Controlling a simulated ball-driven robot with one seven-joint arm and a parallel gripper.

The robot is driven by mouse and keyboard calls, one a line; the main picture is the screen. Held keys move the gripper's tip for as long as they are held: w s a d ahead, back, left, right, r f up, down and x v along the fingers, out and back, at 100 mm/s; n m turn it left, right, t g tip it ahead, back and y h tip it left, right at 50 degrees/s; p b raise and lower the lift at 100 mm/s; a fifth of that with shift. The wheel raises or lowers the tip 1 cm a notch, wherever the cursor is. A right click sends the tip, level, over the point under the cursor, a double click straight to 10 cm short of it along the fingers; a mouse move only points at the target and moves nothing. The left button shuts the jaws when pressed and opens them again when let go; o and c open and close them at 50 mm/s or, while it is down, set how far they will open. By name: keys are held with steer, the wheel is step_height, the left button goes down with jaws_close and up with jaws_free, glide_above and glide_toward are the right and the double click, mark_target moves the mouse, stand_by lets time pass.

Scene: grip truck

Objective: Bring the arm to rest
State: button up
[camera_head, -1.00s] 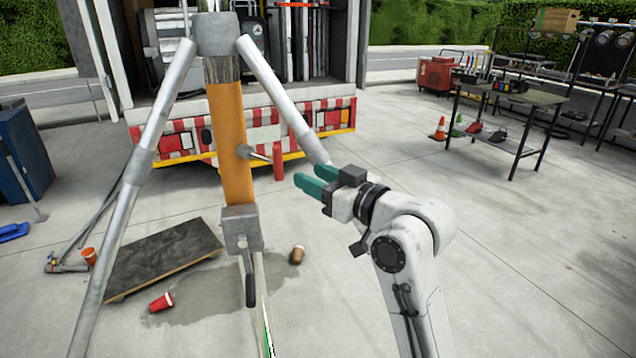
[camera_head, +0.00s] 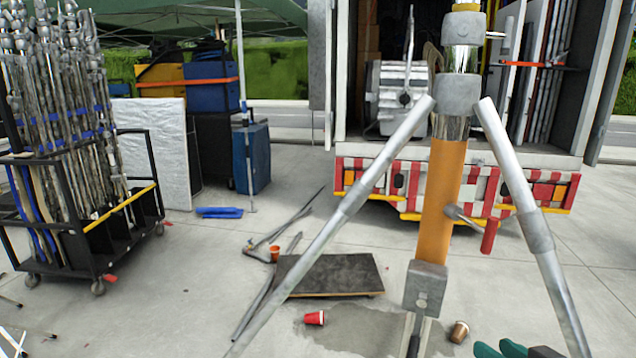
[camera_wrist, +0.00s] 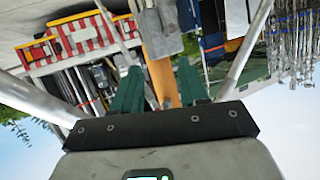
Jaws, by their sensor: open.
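My gripper (camera_head: 500,350) shows only at the bottom right edge of the head view, where its green fingers and part of its dark body are in sight. The rest of my arm is out of that view. In the upside-down wrist view, the two green fingers (camera_wrist: 159,88) stand apart with nothing held between them. The orange column (camera_head: 440,200) of a metal stand rises close to my gripper, and its orange part (camera_wrist: 163,78) shows beyond the fingers in the wrist view. I cannot tell the exact gap.
Silver stand legs (camera_head: 375,175) slope down on both sides of the column. A loaded cart (camera_head: 75,190) stands left, an open truck (camera_head: 400,180) behind.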

steer(key=s+a+f+g, duration=0.25)
steer(key=s+f, duration=0.25)
steer(key=f, duration=0.3)
steer(key=s+a+f+g, duration=0.2)
steer(key=s+f+g, duration=0.2)
steer(key=s+f, duration=0.25)
steer(key=s+f+g, duration=0.3)
steer(key=s+f, duration=0.2)
steer(key=s, duration=0.3)
steer(key=s+f+g+h, duration=0.1)
steer(key=s+f+g, duration=0.2)
steer(key=s, duration=0.6)
steer(key=shift+s+d+f+m+h, duration=0.2)
steer(key=shift+f+m+h, duration=0.1)
steer(key=shift+f, duration=0.6)
